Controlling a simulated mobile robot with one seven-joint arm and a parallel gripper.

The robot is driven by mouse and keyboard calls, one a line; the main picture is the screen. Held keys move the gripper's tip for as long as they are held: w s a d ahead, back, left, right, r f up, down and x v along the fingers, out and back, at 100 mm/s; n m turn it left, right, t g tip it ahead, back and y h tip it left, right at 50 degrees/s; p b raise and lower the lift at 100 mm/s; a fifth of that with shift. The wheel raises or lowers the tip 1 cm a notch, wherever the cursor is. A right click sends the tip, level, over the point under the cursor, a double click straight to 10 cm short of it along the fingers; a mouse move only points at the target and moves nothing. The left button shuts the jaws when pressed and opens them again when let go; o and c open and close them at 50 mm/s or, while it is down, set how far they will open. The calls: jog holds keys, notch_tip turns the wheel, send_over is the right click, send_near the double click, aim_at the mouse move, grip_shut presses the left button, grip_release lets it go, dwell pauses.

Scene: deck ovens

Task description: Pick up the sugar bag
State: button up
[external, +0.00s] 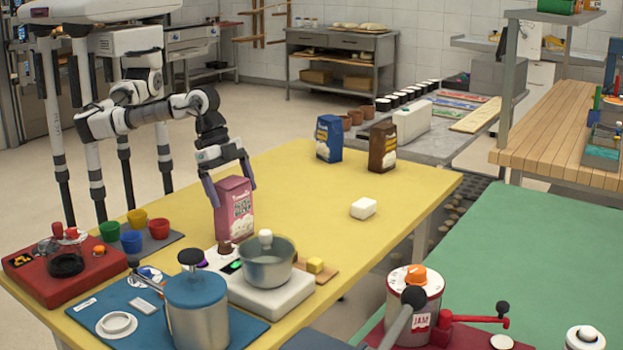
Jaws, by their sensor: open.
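A pink bag (234,212) with dark lettering and a white picture stands upright on the yellow table. It may be the sugar bag, but the print is too small to read surely. My gripper (231,197) points down over it, open, with one finger at each side of the bag's upper part. I cannot tell whether the fingers touch it. A blue bag (328,140) and a brown bag (382,148) stand at the table's far end, away from my gripper.
A steel bowl on a white scale (272,296) stands just in front of the pink bag. A blue-lidded pot (196,308), small coloured cups (131,241) and a red device (62,270) crowd the near left.

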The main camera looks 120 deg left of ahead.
jog(key=shift+c, duration=0.4)
jog(key=c, duration=1.9)
jog(key=shift+w, duration=0.1)
jog(key=shift+c, duration=0.5)
jog(key=shift+r, duration=0.1)
